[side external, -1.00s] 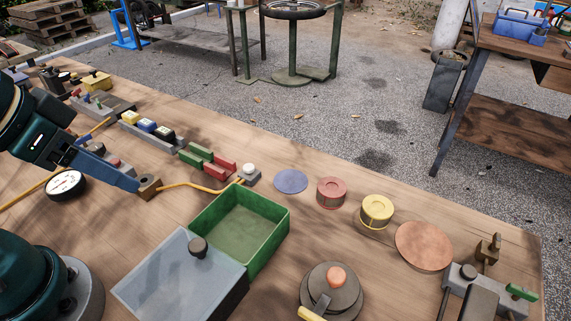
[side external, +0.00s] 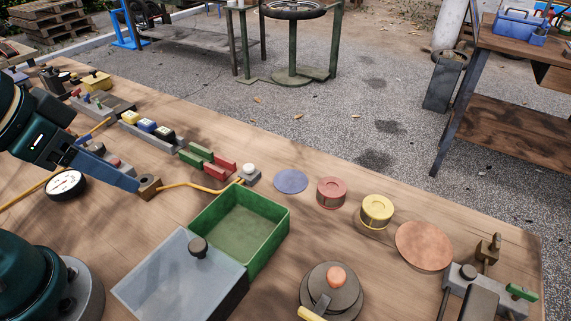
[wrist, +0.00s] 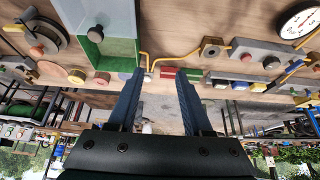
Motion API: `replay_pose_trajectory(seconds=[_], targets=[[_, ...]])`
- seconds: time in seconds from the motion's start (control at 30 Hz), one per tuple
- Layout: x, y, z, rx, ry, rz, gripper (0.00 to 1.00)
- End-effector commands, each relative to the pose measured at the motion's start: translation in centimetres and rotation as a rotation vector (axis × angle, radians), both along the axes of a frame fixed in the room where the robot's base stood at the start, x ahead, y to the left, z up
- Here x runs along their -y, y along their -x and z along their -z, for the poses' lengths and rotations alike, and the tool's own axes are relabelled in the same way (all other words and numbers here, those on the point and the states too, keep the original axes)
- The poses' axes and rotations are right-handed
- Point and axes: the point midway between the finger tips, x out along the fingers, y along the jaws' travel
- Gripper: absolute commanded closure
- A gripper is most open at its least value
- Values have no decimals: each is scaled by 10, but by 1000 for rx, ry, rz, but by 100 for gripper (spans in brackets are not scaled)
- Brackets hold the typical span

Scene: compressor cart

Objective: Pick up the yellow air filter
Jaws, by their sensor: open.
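The yellow air filter (side external: 377,211) is a short ribbed cylinder standing upright on the wooden table, right of the red filter (side external: 331,192). In the wrist view the yellow filter (wrist: 76,76) is small, left of my gripper. My gripper (wrist: 158,74) shows two blue fingers, apart with nothing between them. In the side view my gripper (side external: 128,182) is at the left, above the table and well away from the yellow filter.
A green open bin (side external: 284,228) with a grey lid (side external: 165,275) stands between my gripper and the filters. A blue disc (side external: 290,181) and a copper-coloured disc (side external: 424,246) lie on the table. A round knobbed part (side external: 332,290) sits in front. A yellow hose (side external: 195,187) runs near the bin.

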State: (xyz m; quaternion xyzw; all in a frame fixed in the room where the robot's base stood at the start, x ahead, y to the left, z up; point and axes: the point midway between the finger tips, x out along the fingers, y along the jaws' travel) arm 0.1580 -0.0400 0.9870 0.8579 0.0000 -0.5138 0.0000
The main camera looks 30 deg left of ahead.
Motion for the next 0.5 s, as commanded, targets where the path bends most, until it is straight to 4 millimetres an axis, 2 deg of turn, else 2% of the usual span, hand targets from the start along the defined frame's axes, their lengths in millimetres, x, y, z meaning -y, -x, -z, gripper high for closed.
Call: replay_pose_trajectory(seconds=[0.07, 0.17, 0.2, 0.5], targets=[[0, 0, 0, 0, 0, 0, 50], [0, 0, 0, 0, 0, 0, 16], [0, 0, 0, 0, 0, 0, 0], [0, -5, -5, 24, -6, 6, 0]])
